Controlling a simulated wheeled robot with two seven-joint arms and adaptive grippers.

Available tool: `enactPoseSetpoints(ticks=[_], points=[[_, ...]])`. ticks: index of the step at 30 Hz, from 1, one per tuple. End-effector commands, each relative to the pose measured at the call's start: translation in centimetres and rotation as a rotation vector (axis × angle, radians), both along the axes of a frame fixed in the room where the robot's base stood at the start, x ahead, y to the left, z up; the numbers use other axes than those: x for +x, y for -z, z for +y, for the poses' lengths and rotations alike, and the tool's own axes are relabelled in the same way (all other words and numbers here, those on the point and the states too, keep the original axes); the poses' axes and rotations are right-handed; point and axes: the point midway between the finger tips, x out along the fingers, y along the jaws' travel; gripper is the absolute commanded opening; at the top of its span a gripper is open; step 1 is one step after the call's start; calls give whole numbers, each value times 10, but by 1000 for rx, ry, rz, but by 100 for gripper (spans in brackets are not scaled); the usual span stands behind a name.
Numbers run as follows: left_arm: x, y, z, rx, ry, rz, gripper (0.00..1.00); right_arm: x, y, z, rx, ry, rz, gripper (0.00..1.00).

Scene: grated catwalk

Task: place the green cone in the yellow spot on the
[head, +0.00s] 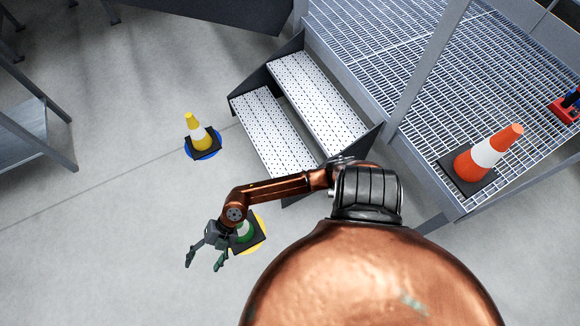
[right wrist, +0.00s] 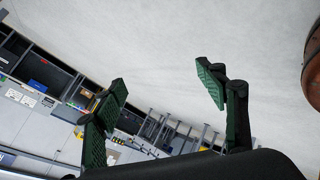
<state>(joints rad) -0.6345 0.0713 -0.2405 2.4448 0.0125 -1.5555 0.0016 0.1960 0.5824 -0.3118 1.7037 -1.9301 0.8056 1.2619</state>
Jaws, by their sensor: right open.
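The green cone (head: 244,233), with a white band and a black square base, stands on the floor below the steps. Its base sits over the yellow spot (head: 262,222), whose rim shows around the base. My right gripper (head: 204,267) is just left of and in front of the cone in the head view, its fingers apart and empty. Its wrist hides part of the cone, and I cannot tell whether they touch. In the right wrist view the gripper (right wrist: 160,82) has its green-padded fingers spread with nothing between them. My left gripper is not in view.
A yellow cone (head: 197,133) stands on a blue spot (head: 215,151). White perforated steps (head: 272,135) lead up to a grated catwalk (head: 400,50), where an orange cone (head: 487,155) stands near the edge. The floor at left is mostly clear. A grey frame (head: 35,125) stands at far left.

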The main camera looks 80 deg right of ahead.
Motion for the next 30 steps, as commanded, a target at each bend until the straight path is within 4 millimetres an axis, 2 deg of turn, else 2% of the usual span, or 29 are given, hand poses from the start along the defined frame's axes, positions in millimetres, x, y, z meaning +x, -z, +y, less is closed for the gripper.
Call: enactPoseSetpoints(ticks=[1,2,3,5,7,8,9,10,12,14,15,16,17,18,19,20,21,23,24,27,30], points=[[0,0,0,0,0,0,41,4,-34,17,131,66,-77,66],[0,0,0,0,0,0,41,10,-56,22,201,117,-123,66],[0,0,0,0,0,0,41,18,-83,22,286,194,-182,66],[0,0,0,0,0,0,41,30,-119,8,393,333,-254,66],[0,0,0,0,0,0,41,41,-150,-24,485,523,-313,66],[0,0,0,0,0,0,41,43,-159,-43,512,611,-330,66],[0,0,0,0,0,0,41,45,-166,-69,538,734,-339,66],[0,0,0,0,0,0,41,43,-167,-90,549,827,-340,66],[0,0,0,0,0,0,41,32,-158,-142,548,1050,-311,66],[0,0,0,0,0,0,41,13,-139,-183,519,1235,-253,66],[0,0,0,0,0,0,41,-6,-122,-207,487,1352,-195,66],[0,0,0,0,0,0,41,-23,-107,-222,458,1433,-143,66],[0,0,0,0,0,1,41,-42,-91,-235,423,1512,-82,66],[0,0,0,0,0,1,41,-70,-70,-248,370,1603,8,66],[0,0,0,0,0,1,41,-94,-54,-254,328,1663,86,66],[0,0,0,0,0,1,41,-119,-38,-258,283,1714,169,66],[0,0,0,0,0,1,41,-152,-20,-257,226,1766,282,66],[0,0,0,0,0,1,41,-201,1,-249,143,1811,453,66],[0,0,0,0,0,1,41,-231,11,-240,92,1823,563,66],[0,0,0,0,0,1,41,-292,23,-214,-5,1807,796,66],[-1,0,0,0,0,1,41,-333,25,-191,-65,1766,955,66]])
